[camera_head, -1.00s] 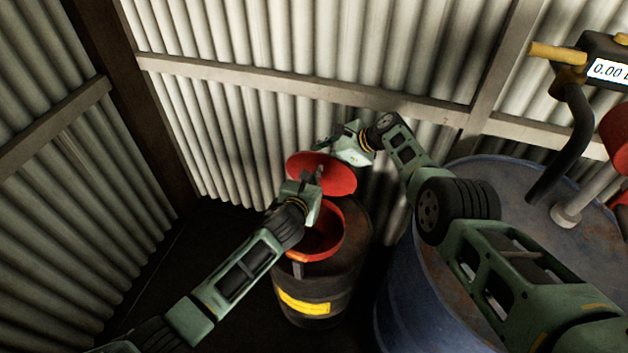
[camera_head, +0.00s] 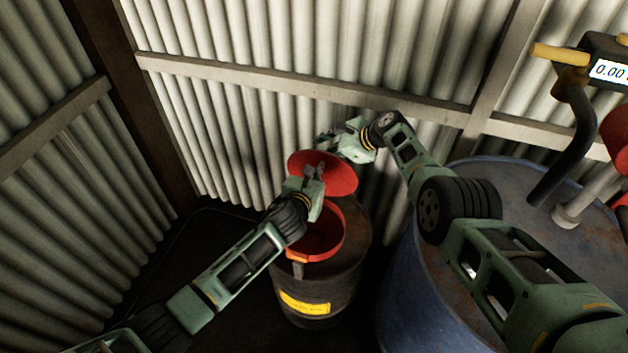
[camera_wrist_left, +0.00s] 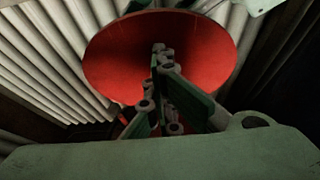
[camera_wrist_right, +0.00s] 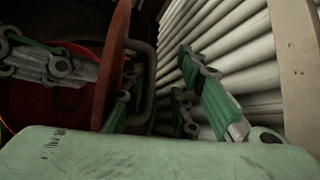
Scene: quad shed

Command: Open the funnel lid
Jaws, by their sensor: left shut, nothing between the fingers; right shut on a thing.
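The red funnel (camera_head: 335,243) sits on top of a dark drum (camera_head: 340,285) with a yellow label. Its round red lid (camera_head: 338,178) is raised and tilted up at the far side, so the funnel's mouth shows. My left gripper (camera_head: 317,170) is shut and empty, in front of the lid's inner face; its fingertips (camera_wrist_left: 160,50) overlap the red face in the left wrist view. My right gripper (camera_head: 327,143) is behind the lid, shut on the lid's grey handle (camera_wrist_right: 148,75), with the lid edge-on (camera_wrist_right: 112,60) in the right wrist view. The exact grip is partly hidden.
A large blue drum (camera_head: 400,290) stands to the right, under my right arm, with a pump and a digital meter (camera_head: 608,70) above it. Corrugated metal walls (camera_head: 230,110) close in behind and at left. The dark floor at left is clear.

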